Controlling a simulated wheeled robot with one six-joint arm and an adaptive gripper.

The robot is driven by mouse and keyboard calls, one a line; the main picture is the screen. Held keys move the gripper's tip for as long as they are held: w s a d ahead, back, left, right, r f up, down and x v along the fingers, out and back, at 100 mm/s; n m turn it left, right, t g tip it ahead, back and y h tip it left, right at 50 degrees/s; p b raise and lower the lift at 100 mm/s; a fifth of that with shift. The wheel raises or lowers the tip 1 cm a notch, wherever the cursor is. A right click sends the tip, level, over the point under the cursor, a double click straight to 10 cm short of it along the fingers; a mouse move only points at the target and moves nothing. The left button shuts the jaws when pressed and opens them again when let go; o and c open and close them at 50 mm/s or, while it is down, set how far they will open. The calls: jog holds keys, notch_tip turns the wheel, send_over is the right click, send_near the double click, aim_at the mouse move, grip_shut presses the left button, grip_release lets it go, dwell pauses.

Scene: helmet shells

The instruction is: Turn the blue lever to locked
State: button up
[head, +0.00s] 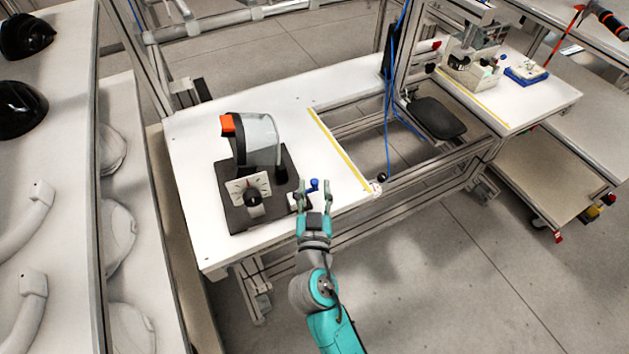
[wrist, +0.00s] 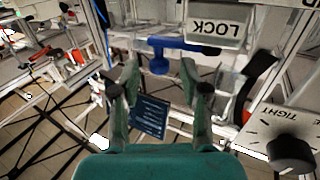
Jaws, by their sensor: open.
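The blue lever (head: 314,184) stands at the front right of the fixture on the white table. In the wrist view the blue lever (wrist: 160,64) shows a rounded knob under a blue bar lying across the picture, just left of and below a plate marked LOCK (wrist: 222,24), which appears upside down. My gripper (head: 314,192) is open, with its two fingers apart around the lever's place in the head view. In the wrist view my gripper (wrist: 161,76) is empty, and the knob lies just beyond the gap between the fingertips. I cannot tell whether they touch.
A dark base plate (head: 236,215) carries a clear visor-like shell with an orange block (head: 227,123) and a dial with a black knob (head: 253,198). The dial plate marked TIGHT (wrist: 283,125) is right in the wrist view. The table (head: 190,150) is bare at the back left.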

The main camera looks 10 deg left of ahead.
jog(key=s+d, duration=0.1)
jog(key=s, duration=0.8)
jog(key=shift+s, duration=0.15)
jog(key=shift+d, duration=0.1)
jog(key=s+d+f+n+g, duration=0.1)
jog(key=s+d+f+g, duration=0.1)
jog(key=s+d+f, duration=0.4)
jog(key=s+d+f+n+g, duration=0.1)
jog(key=s+d+f, duration=0.3)
jog(key=s+d, duration=0.45)
jog(key=s+d+r+m+h, duration=0.1)
jog(key=s+d+r, duration=0.3)
jog(key=s, duration=0.4)
jog(key=s+d+r+m+h, duration=0.1)
jog(key=s+d+r, duration=0.3)
jog(key=s, duration=0.4)
jog(key=shift+s+d+m, duration=0.15)
jog(key=shift+d+m, duration=0.1)
jog(key=shift+m, duration=0.45)
